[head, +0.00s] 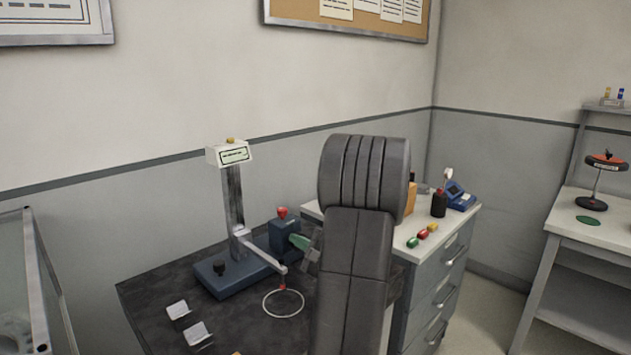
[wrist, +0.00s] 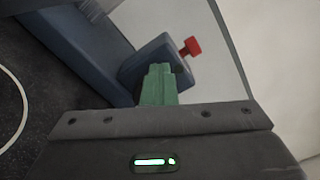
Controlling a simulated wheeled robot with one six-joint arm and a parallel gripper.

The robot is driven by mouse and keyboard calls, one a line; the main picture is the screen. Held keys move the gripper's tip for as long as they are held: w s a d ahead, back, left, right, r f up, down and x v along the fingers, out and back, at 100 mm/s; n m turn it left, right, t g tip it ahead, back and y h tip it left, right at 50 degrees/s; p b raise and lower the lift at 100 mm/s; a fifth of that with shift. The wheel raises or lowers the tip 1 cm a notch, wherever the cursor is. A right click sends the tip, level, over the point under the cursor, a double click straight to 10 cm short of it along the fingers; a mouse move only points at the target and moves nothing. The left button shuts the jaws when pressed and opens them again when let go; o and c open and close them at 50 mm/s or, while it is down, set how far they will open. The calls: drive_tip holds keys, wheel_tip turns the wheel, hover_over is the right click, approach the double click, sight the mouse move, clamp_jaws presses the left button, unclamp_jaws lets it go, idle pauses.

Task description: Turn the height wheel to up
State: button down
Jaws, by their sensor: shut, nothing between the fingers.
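A measuring stand on the dark table has a blue base (head: 245,276), a grey column (head: 233,200) and a side arm (head: 262,254). A blue block (head: 282,236) with a red knob (head: 282,212) on top stands at the base's right end. A small black knob (head: 220,267) sits at the front left of the base. No label shows which part is the height wheel. My gripper (head: 297,241), with green fingers, is shut and empty at the block's right side. In the wrist view the fingers (wrist: 158,72) overlap the blue block below the red knob (wrist: 190,47); contact is unclear.
A white box with a display (head: 234,154) tops the column. A white ring (head: 283,303) lies under the side arm, and two metal holders (head: 197,335) stand at the table's front left. A drawer cabinet (head: 445,250) with small items stands at right. My arm hides the table's right part.

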drive_tip(key=shift+s+a+f+b, duration=0.2)
drive_tip(key=shift+f+b, duration=0.4)
drive_tip(key=shift+b, duration=0.95)
drive_tip(key=shift+s+a+f+b, duration=0.2)
drive_tip(key=shift+f+b, duration=0.35)
drive_tip(key=shift+b, duration=1)
drive_tip(key=shift+s+a+b, duration=0.1)
drive_tip(key=shift+s+b, duration=0.05)
drive_tip(key=shift+b, duration=0.2)
drive_tip(key=shift+s+a, duration=0.1)
drive_tip(key=shift+b+v, duration=0.55)
drive_tip(key=shift+v, duration=2.45)
drive_tip(key=shift+r, duration=0.2)
